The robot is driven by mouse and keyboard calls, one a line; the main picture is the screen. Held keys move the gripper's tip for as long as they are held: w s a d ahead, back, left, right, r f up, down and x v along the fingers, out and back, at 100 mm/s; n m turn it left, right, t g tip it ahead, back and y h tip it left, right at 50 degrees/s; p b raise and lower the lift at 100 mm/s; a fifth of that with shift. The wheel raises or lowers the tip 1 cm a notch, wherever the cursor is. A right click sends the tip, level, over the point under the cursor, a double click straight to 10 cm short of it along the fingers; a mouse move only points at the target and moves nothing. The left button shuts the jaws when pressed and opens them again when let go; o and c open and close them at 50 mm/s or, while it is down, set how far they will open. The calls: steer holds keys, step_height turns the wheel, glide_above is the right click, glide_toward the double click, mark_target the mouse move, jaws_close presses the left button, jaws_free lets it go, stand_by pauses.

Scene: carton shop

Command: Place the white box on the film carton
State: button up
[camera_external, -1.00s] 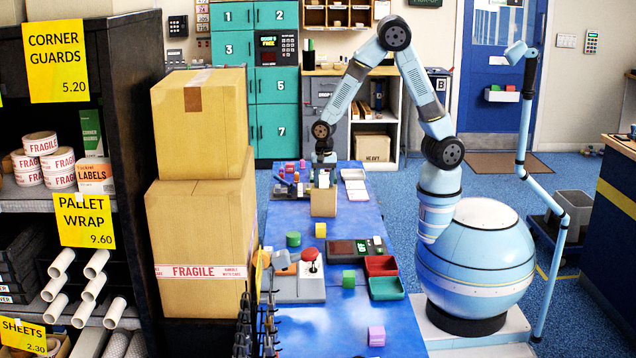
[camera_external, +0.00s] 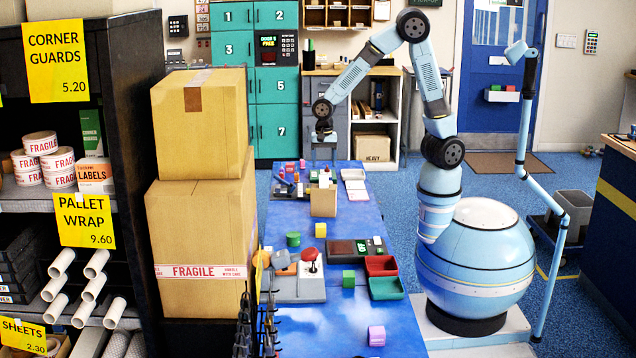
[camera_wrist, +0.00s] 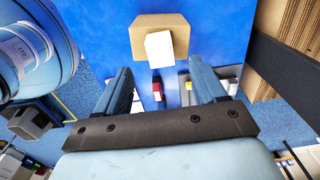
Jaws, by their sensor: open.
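A small white box (camera_external: 324,179) shows just above the top edge of a brown carton (camera_external: 323,204), which looks like the film carton, on the blue table. In the wrist view the white box (camera_wrist: 159,49) overlaps the carton (camera_wrist: 160,22), slightly askew. I cannot tell whether it rests wholly on the carton or partly beyond its edge. My gripper (camera_external: 324,158) hangs above and behind them, pointing down. In the wrist view my gripper (camera_wrist: 160,78) has its fingers wide apart with nothing between them, clear of the white box.
Several small coloured blocks lie behind the carton. A green cylinder (camera_external: 293,239), a yellow block (camera_external: 320,230), a red tray (camera_external: 381,265) and a green tray (camera_external: 386,288) are nearer the camera. Tall stacked cartons (camera_external: 200,245) border the table's left.

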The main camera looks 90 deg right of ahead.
mark_target(324, 177)
steer(key=s+a+r+n+t+y, duration=0.1)
steer(key=s+r+n+t, duration=0.1)
steer(key=s+r+n, duration=0.55)
steer(key=s+r+n+t, duration=0.15)
steer(key=s+r, duration=0.25)
steer(key=r, duration=0.6)
steer(key=s+a+r+n+t+h, duration=0.1)
steer(key=s+r+n, duration=0.3)
steer(key=s+n, duration=0.5)
steer(key=shift+s+r+t, duration=0.35)
steer(key=shift+s+t, duration=0.2)
steer(key=shift+s, duration=0.65)
